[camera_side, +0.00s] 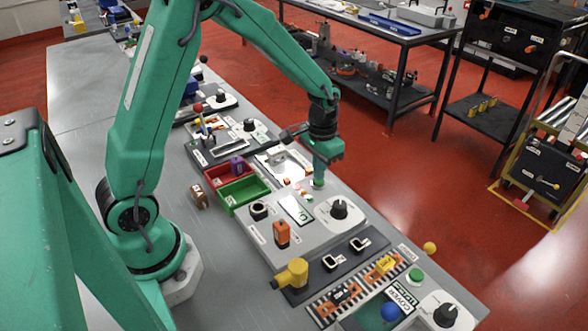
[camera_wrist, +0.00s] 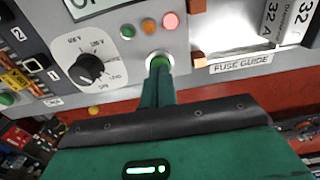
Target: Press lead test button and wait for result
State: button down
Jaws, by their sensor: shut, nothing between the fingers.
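My gripper (camera_side: 319,182) is shut and empty, pointing down at the tester panel. In the wrist view my gripper (camera_wrist: 158,74) has its fingertips at a green round button (camera_wrist: 159,57) in a pale ring, partly covering it. I cannot tell whether the button is pressed in. Above it are a green lamp (camera_wrist: 127,31), an orange lamp (camera_wrist: 149,25) and a brighter pinkish-red lamp (camera_wrist: 171,21). A black rotary dial (camera_wrist: 90,68) with voltage and LEAD marks is to the left. The tester's display (camera_side: 296,209) shows green characters, cut off in the wrist view.
Red (camera_side: 222,168) and green (camera_side: 243,192) bins sit left of my gripper. An orange block (camera_side: 281,233) and a yellow tool (camera_side: 293,273) stand nearer the camera. A FUSE GUIDE label (camera_wrist: 242,66) is right of the button. The bench left of the bins is mostly clear.

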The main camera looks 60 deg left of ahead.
jog(key=shift+f, duration=0.65)
jog(key=shift+r, duration=3.05)
jog(key=shift+s+r, duration=0.2)
jog(key=shift+r, duration=0.25)
jog(key=s+r+t, duration=0.2)
jog(key=s+r, duration=0.5)
jog(key=s, duration=0.2)
jog(key=s+d+r+t, duration=0.1)
jog(key=s+r+t, duration=0.2)
jog(key=s+r, duration=0.4)
jog(key=s, duration=0.3)
jog(key=shift+d+t, duration=0.25)
jog(key=shift+t, duration=0.05)
